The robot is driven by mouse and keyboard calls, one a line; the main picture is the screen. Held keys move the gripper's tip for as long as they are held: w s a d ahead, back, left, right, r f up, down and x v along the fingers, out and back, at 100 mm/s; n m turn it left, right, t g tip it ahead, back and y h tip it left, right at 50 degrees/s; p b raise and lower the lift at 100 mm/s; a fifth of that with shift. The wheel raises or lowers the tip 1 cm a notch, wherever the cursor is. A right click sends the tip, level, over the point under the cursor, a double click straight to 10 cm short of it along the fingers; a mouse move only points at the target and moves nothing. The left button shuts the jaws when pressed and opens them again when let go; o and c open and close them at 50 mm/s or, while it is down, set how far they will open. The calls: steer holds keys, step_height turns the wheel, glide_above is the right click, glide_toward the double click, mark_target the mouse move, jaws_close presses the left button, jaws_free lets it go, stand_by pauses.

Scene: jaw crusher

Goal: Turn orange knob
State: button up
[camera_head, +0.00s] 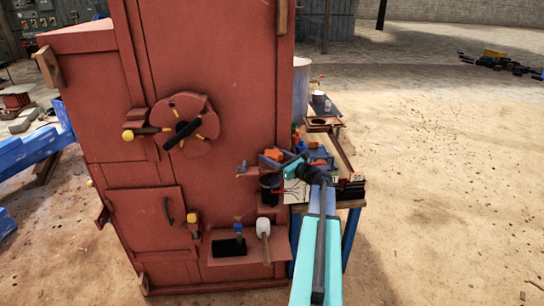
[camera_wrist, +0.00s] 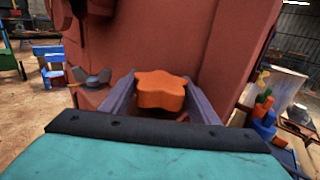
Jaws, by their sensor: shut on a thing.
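The orange knob (camera_wrist: 160,91) is star-shaped with rounded lobes. In the wrist view it sits between the two grey fingers of my gripper (camera_wrist: 161,100), which is shut on it. In the head view the orange knob (camera_head: 273,154) shows small beside the right edge of the red crusher (camera_head: 215,60). My gripper (camera_head: 280,160) reaches it there from the right. The knob's mount is mostly hidden by the knob and my gripper.
A grey wing-shaped part (camera_wrist: 90,77) is left of my gripper. A cluttered workbench (camera_head: 345,150) stands right of the crusher. A shelf (camera_head: 240,259) low on the crusher holds a hammer (camera_head: 263,228). Open sandy ground lies to the right.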

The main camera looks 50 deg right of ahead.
steer(key=shift+a+m+h+b, duration=0.1)
steer(key=shift+m+h+b, duration=0.4)
steer(key=shift+h, duration=0.3)
steer(key=shift+f+m+h+b, duration=0.1)
steer(key=shift+m+h+b, duration=0.65)
steer(key=shift+h, duration=0.35)
steer(key=m+g+h+b, duration=0.2)
steer(key=m+h+b, duration=0.1)
steer(key=h+b, duration=0.1)
steer(key=shift+h, duration=0.5)
steer(key=m+g+h+b, duration=0.2)
steer(key=m+h+b, duration=0.1)
steer(key=b, duration=0.1)
steer(key=shift+d, duration=0.2)
steer(key=shift+d+m+g+h+b, duration=0.1)
steer(key=shift+m+g+h+b, duration=0.65)
steer(key=shift+g+h+b, duration=0.3)
steer(key=shift+r+m+g+h, duration=0.2)
steer(key=shift+m+g+h, duration=0.15)
steer(key=shift+g, duration=0.1)
steer(key=o, duration=1.1)
steer(key=shift+c, duration=0.2)
steer(key=shift+s+f, duration=0.1)
